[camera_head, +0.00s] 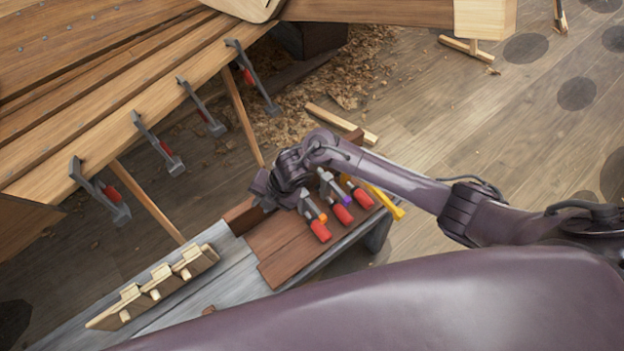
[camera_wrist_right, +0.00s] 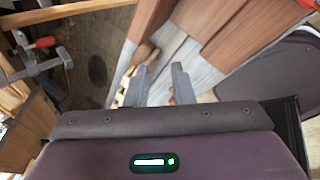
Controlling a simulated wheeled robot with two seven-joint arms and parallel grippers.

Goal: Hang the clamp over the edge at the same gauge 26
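Several grey clamps hang along the hull's plank edge (camera_head: 150,100), among them a front one (camera_head: 98,190) and a far one (camera_head: 253,78); one with a red grip also shows in the right wrist view (camera_wrist_right: 40,52). Three more clamps with red handles (camera_head: 318,228) (camera_head: 341,213) (camera_head: 361,197) lie on the bench's brown board (camera_head: 280,250). My right gripper (camera_head: 263,190) is over the bench, left of these clamps. In the right wrist view its fingers (camera_wrist_right: 160,85) are apart with nothing between them. No gauge number is readable. My left gripper is out of view.
A pale wooden rack with three blocks (camera_head: 155,290) lies on the grey bench (camera_head: 235,270). A yellow tool (camera_head: 388,203) lies at the board's right end. Thin wooden props (camera_head: 242,115) stand under the hull. Shavings (camera_head: 350,75) and a loose stick (camera_head: 340,122) lie on the floor.

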